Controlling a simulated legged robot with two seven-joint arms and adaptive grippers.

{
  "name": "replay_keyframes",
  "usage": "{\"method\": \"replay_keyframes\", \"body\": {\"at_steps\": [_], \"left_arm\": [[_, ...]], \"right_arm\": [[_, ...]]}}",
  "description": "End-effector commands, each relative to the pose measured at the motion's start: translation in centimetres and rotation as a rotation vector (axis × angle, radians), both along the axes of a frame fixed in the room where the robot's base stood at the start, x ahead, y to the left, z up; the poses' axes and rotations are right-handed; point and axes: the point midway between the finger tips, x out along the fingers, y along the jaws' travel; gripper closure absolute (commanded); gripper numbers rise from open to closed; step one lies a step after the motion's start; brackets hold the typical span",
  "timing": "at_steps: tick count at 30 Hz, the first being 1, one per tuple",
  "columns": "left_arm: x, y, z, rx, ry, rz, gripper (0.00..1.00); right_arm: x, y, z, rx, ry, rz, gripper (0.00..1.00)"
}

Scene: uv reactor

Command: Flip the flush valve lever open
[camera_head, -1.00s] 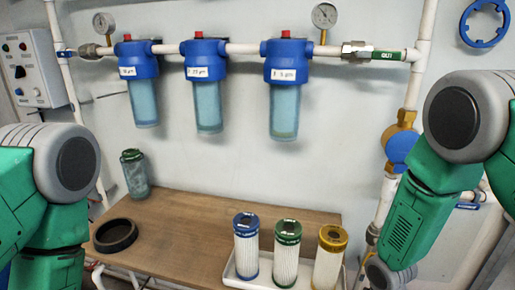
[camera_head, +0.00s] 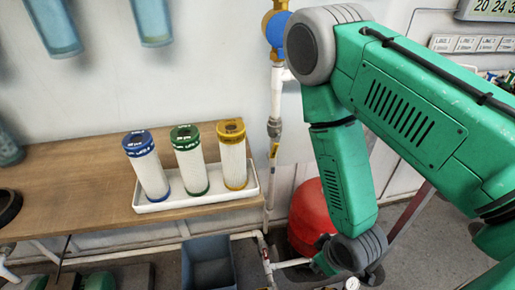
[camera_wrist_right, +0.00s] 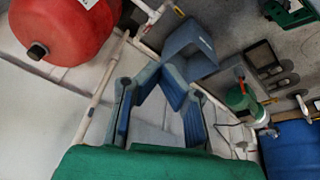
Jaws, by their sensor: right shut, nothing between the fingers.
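My right gripper (camera_wrist_right: 163,82) is in the middle of the right wrist view, its two fingers angled together at the tips, shut and empty. In the head view my right arm reaches down in front of the red tank, and the gripper itself is hardly visible. A thin white pipe (camera_head: 266,258) with small red parts runs low beside the tank. I cannot tell for sure which part is the flush valve lever. In the wrist view a white pipe with a yellow tag (camera_wrist_right: 178,10) passes at the top, apart from the fingers. My left gripper is not in view.
The red tank (camera_head: 310,215) stands behind my right arm; it also fills the upper left of the wrist view (camera_wrist_right: 62,28). A grey-blue bin (camera_head: 208,265) sits on the floor. The wooden bench (camera_head: 80,180) bears a white tray (camera_head: 200,200) with three filter cartridges.

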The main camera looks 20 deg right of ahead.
Motion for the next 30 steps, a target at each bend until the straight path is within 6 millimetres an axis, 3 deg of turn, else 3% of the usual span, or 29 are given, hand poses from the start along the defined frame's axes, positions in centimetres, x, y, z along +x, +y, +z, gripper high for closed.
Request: {"method": "replay_keyframes", "body": {"at_steps": [1,5,6,9,12,19,25,30], "left_arm": [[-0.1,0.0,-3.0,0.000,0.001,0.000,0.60],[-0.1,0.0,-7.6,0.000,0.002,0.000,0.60],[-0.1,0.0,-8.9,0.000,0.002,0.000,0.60],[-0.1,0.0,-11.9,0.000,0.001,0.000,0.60],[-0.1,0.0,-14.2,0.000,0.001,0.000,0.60],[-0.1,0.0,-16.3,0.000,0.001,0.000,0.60],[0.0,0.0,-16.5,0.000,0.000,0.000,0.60],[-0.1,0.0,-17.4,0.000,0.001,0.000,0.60]], "right_arm": [[3.6,-0.2,-2.3,-0.033,-0.122,0.089,1.00],[12.7,-0.6,-3.0,-0.191,-0.473,0.348,1.00],[15.2,-0.8,-2.6,-0.259,-0.580,0.419,1.00],[20.2,-1.0,-0.9,-0.449,-0.822,0.567,1.00],[23.5,-1.1,1.3,-0.645,-1.012,0.664,1.00],[26.2,-1.2,4.9,-0.918,-1.220,0.743,1.00],[27.9,-1.0,5.6,-0.945,-1.240,0.747,1.00],[31.2,-0.7,5.7,-0.944,-1.238,0.746,1.00]]}}
